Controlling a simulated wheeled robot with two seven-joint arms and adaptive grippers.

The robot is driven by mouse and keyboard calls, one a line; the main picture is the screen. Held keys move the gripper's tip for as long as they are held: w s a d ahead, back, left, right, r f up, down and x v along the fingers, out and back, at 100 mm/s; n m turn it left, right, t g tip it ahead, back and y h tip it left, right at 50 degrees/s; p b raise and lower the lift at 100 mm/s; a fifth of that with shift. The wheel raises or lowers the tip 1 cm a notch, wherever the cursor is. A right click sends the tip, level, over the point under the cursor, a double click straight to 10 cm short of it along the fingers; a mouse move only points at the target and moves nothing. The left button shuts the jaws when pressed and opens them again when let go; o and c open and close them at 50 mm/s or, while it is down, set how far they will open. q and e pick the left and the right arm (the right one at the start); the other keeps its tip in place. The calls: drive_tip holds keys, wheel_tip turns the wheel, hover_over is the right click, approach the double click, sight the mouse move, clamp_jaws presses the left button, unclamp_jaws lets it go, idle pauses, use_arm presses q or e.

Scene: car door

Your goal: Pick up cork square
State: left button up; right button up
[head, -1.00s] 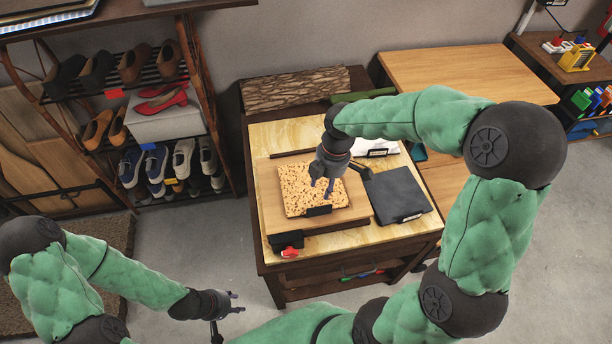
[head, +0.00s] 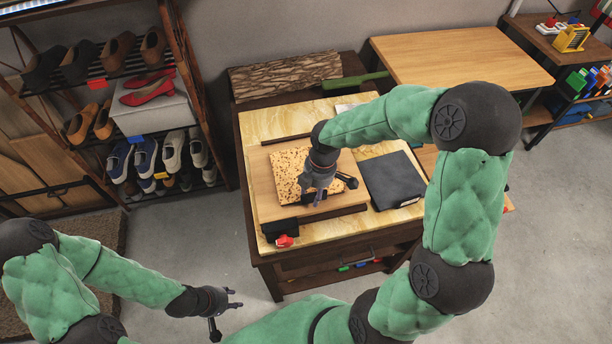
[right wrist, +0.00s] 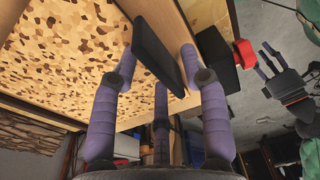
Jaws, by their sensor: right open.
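The cork square (head: 287,168) is a speckled tan sheet lying on a light wooden board (head: 262,190) on the workbench. It fills the upper left of the right wrist view (right wrist: 60,60). A small black block (right wrist: 157,55) is at its near edge. My right gripper (head: 314,197) is over the front right part of the square and hides some of it. Its purple fingers (right wrist: 160,75) are open, spread on either side of the black block; contact cannot be told. My left gripper (head: 236,298) is open and empty, low in front of the bench.
A dark folder-like sheet (head: 392,180) lies right of the board. A red-topped black clamp (head: 284,241) is at the bench's front left corner. A bark log (head: 285,74) and a green object (head: 355,82) lie behind. A shoe rack (head: 130,100) stands left.

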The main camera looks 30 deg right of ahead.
drive_tip(key=shift+f, duration=0.1)
clamp_jaws()
idle(0.3)
